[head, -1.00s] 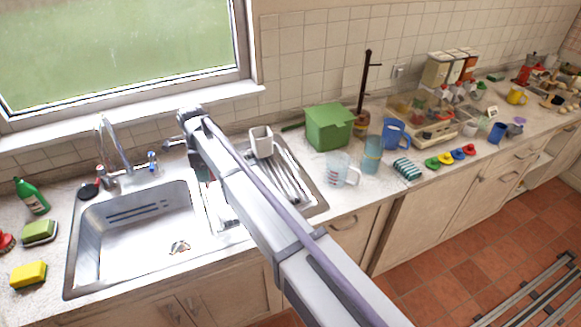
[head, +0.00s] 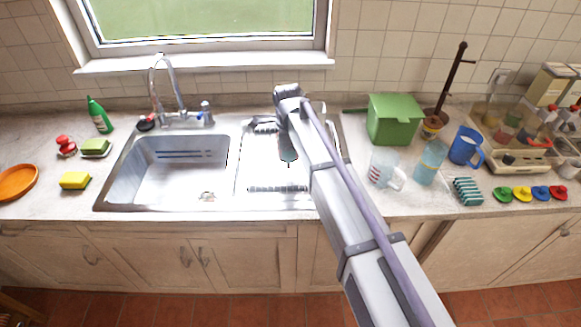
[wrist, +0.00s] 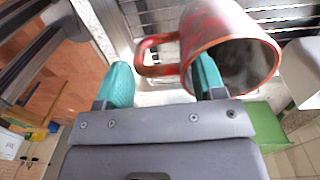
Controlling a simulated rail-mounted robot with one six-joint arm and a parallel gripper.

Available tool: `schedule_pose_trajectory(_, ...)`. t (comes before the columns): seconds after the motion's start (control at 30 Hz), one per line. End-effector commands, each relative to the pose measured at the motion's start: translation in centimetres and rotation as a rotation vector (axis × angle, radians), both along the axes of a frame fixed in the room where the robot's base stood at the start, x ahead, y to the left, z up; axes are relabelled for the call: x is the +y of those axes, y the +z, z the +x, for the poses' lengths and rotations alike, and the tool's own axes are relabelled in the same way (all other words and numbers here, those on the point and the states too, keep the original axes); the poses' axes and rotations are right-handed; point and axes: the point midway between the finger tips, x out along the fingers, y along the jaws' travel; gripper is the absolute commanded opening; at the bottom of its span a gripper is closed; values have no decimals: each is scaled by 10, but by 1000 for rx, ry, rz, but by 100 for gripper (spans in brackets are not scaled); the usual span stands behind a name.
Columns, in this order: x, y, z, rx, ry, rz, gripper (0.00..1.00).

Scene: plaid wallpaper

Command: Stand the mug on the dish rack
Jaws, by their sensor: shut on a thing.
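The mug (wrist: 220,45) is red and grey with a worn finish. In the wrist view its open mouth faces partly toward the camera, and its red handle (wrist: 150,58) reaches in between the teal fingertips. My gripper (wrist: 163,80) is shut on the mug, at the handle side. The metal bars of the dish rack (wrist: 285,14) show behind the mug in the wrist view. In the head view my arm covers much of the ribbed drainer area, and I cannot make out the held mug there. Whether the mug touches the rack is hidden.
The sink basin (head: 180,165) lies left of the drainer. A pale cup (head: 319,107) is mostly hidden behind my arm. A green box (head: 393,122), a clear measuring jug (head: 384,168) and a blue jug (head: 466,147) stand right. The window (head: 200,20) is behind the sink.

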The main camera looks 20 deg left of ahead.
Motion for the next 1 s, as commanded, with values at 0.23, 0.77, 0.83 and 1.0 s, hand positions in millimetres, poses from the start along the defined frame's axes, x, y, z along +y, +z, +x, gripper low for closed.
schedule_pose_trajectory(0.23,0,-28,0,0,-1,0,21)
schedule_pose_trajectory(0.77,0,-47,0,0,-1,0,66)
schedule_pose_trajectory(0.83,0,-47,0,0,-1,0,72)
schedule_pose_trajectory(1.0,0,-47,0,0,-1,0,88)
